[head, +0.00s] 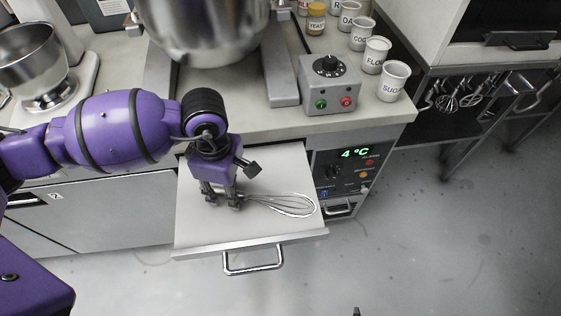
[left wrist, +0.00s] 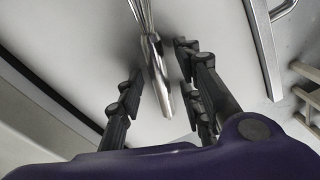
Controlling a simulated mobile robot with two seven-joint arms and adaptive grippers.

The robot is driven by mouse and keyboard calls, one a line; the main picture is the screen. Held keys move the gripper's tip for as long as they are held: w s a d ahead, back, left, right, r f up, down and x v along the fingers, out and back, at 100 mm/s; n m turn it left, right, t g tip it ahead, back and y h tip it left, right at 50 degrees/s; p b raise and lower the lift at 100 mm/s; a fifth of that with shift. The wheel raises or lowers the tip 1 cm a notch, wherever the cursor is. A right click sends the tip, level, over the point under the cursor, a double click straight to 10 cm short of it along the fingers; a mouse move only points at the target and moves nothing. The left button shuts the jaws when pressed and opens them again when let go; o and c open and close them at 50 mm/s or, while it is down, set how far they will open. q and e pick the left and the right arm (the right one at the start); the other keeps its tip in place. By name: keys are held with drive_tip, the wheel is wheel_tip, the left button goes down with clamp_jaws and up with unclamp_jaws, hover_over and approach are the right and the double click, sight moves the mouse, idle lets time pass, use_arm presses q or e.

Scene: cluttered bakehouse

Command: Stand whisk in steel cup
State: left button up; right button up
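The wire whisk (head: 285,204) lies flat in the pulled-out drawer, its wire loops toward the right and its handle under my left gripper (head: 224,202). In the left wrist view, the whisk's steel handle (left wrist: 157,75) runs between the fingers of my left gripper (left wrist: 161,78). The fingers are open, with a gap on each side of the handle. I see no steel cup in either view. My right gripper is not recognisable; only a small dark tip shows at the bottom edge of the head view.
The open drawer (head: 190,232) has a front handle and is otherwise bare. Above it, the counter (head: 270,122) carries a large steel bowl (head: 200,30), a control box (head: 330,85) and labelled jars such as the sugar jar (head: 393,82). Open floor lies to the right.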

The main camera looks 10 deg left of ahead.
use_arm(q)
wheel_tip(320, 180, up, 12)
idle(0.4)
drive_tip(key=shift+w, duration=0.1)
idle(0.3)
